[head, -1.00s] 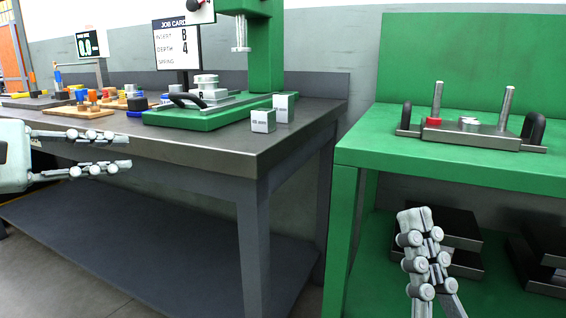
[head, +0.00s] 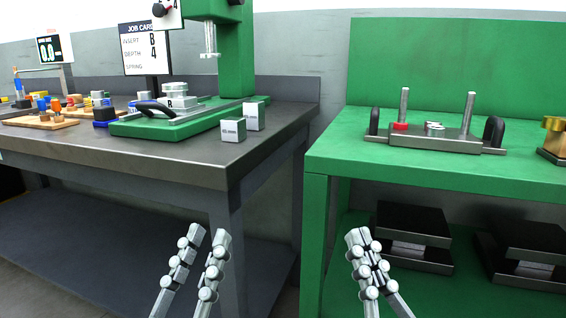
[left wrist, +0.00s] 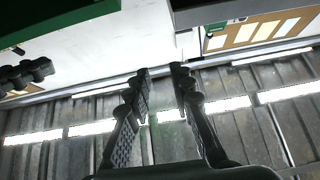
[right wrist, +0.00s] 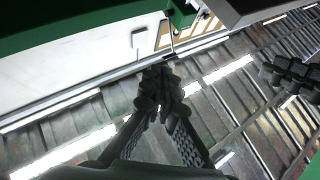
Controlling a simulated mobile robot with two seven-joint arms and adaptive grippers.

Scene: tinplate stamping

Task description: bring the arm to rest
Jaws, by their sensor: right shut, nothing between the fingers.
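My left gripper (head: 208,238) is low in the head view, in front of the dark bench, with its fingers pointing up. Its two fingers stand apart with an empty gap, which also shows in the left wrist view (left wrist: 160,75). My right gripper (head: 358,238) is to its right, in front of the green table's leg, also pointing up. Its fingers meet at the tips and hold nothing; they also meet in the right wrist view (right wrist: 160,80). Neither gripper touches anything.
The dark bench (head: 190,165) carries a green press (head: 235,50), two small pale boxes (head: 233,130) and wooden trays. The green table (head: 330,155) bears a die set (head: 440,140) with two posts. Black blocks (head: 410,222) lie on its lower shelf. Space before both tables is free.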

